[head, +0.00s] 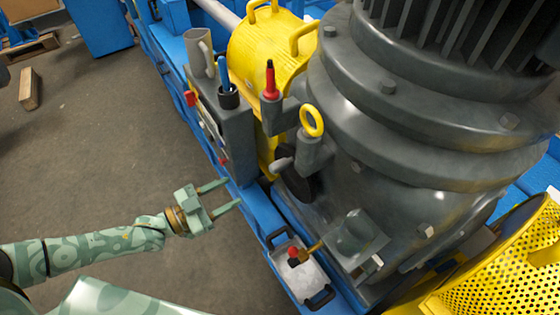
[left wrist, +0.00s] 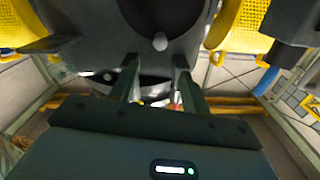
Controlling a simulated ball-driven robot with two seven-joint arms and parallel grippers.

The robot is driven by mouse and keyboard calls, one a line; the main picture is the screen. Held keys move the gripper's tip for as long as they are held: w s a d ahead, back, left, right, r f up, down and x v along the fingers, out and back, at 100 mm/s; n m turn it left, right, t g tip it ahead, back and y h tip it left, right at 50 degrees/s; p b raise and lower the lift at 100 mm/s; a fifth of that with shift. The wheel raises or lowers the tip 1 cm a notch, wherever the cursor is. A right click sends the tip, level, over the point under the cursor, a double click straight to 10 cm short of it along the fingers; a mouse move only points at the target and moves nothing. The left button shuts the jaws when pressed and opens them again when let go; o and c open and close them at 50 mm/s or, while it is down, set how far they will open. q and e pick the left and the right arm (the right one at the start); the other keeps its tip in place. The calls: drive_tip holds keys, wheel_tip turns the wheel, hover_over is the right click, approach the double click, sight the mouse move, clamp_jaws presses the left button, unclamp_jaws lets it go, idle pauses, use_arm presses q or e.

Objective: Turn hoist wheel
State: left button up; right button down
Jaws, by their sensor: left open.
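A dark wheel (head: 302,178) with a pale grey handle (head: 281,164) sits low on the side of the big grey motor housing, partly hidden behind a grey bracket; it looks like the hoist wheel. My left gripper (head: 233,193) is open and empty, left of the wheel and apart from it, with its fingers pointing right towards the machine. In the left wrist view my two fingers (left wrist: 157,68) stand apart below a dark rounded part with a small pale knob (left wrist: 160,41); I cannot tell whether this is the wheel. My right gripper is not in view.
A grey tray (head: 300,275) lies below the wheel. A yellow drum (head: 262,48) and perforated yellow guard (head: 510,265) flank the motor housing (head: 400,150). Open floor (head: 90,150) lies left.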

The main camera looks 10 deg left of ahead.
sight(277, 167)
use_arm(q)
drive_tip(key=b+x, duration=0.1)
drive_tip(key=x, duration=0.6)
drive_tip(key=b+x, duration=0.1)
drive_tip(key=x, duration=0.7)
drive_tip(key=shift+w+f, duration=0.15)
drive_tip(key=shift+f, duration=0.05)
drive_tip(key=shift+w+d, duration=0.25)
clamp_jaws()
